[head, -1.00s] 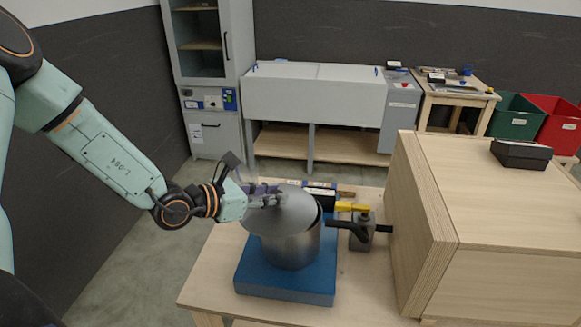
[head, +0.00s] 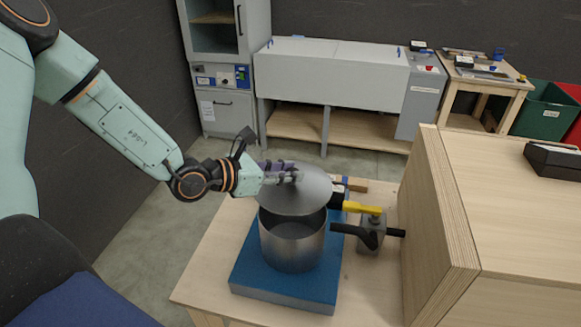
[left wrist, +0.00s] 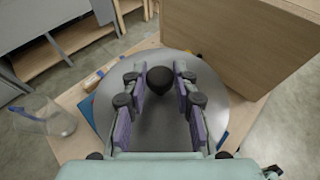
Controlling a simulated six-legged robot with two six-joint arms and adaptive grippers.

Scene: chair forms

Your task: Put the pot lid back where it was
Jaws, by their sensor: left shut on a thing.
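The grey metal pot lid (head: 307,194) is held tilted over the back of the metal pot (head: 292,246). The pot stands upright on a blue block (head: 286,292), and its front opening shows uncovered. My left gripper (head: 290,174) is shut on the lid's knob, coming in from the left. In the left wrist view the dark knob (left wrist: 160,79) sits between the purple fingers, with the lid (left wrist: 147,125) spread below it. The lid hides the pot in that view. Whether the lid's far edge touches the pot rim cannot be told. My right gripper is not in view.
A grey clamp-like device with a yellow handle (head: 362,208) and a black handle (head: 350,230) stands right of the pot. A large plywood box (head: 436,225) fills the table's right side. A clear jar-like object (left wrist: 45,118) shows in the left wrist view.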

